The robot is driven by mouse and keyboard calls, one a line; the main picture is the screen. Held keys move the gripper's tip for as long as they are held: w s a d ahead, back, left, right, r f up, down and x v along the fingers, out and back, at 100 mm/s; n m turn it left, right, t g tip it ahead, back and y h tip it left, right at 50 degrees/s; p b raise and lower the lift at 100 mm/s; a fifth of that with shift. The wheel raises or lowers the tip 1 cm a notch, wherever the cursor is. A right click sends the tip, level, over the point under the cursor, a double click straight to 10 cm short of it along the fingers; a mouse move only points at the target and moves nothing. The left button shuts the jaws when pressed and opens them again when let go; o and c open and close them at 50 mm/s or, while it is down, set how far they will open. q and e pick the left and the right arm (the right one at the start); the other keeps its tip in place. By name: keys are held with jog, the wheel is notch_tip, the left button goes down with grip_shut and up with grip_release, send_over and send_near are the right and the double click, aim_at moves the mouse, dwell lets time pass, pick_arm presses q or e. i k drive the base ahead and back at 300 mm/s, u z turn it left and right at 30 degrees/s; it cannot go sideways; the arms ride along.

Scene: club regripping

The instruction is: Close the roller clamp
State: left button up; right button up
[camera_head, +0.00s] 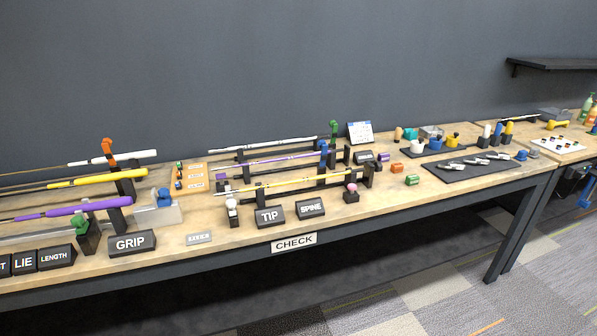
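I cannot tell for sure which item is the roller clamp. A blue piece on a pale grey block (160,212) stands at the left of the workbench (350,222), behind the GRIP sign (132,243). Small coloured clamp-like pieces sit at the rack posts: an orange one (108,150), a green one (333,131) and a blue one (323,152). They are too small to show whether any is open or closed. Neither of my grippers is in view.
Shafts with purple (75,211), yellow (105,178) and white grips rest on black racks. TIP (269,216) and SPINE (311,208) signs line the front. A dark mat (455,173) holds several metal pieces. A wall shelf (560,64) juts out at right. Bare floor lies front right.

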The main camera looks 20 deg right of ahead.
aim_at(322, 144)
jog(key=u, duration=0.55)
jog(key=k, duration=0.2)
jog(key=z, duration=1.65)
jog(key=i, duration=1.8)
jog(key=u, duration=1.1)
